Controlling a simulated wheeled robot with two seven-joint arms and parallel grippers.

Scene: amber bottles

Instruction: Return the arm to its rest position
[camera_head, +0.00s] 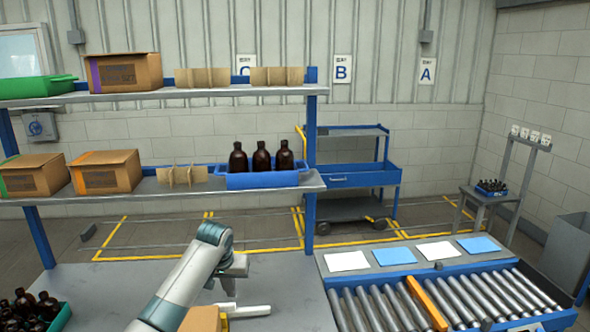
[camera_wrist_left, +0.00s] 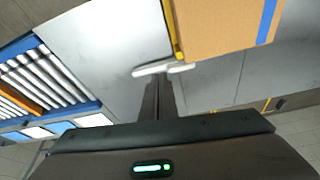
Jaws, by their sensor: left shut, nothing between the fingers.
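My left arm comes in from the bottom of the head view and bends over the grey workbench (camera_head: 285,285). My left gripper (camera_head: 229,287) points down over the bench, near a white handle-like object (camera_head: 250,311) and a cardboard box (camera_head: 204,320). In the left wrist view the fingers of my left gripper (camera_wrist_left: 158,92) are together, with nothing between them. The white object (camera_wrist_left: 150,69) and the box (camera_wrist_left: 222,30) lie beyond the fingertips. My right gripper is not in view.
A shelf (camera_head: 110,207) behind the arm carries boxes and a blue bin (camera_head: 262,180) with three amber bottles. A roller conveyor (camera_head: 385,307) is at right. A green crate (camera_head: 62,318) of bottles is at lower left. The bench between crate and arm looks clear.

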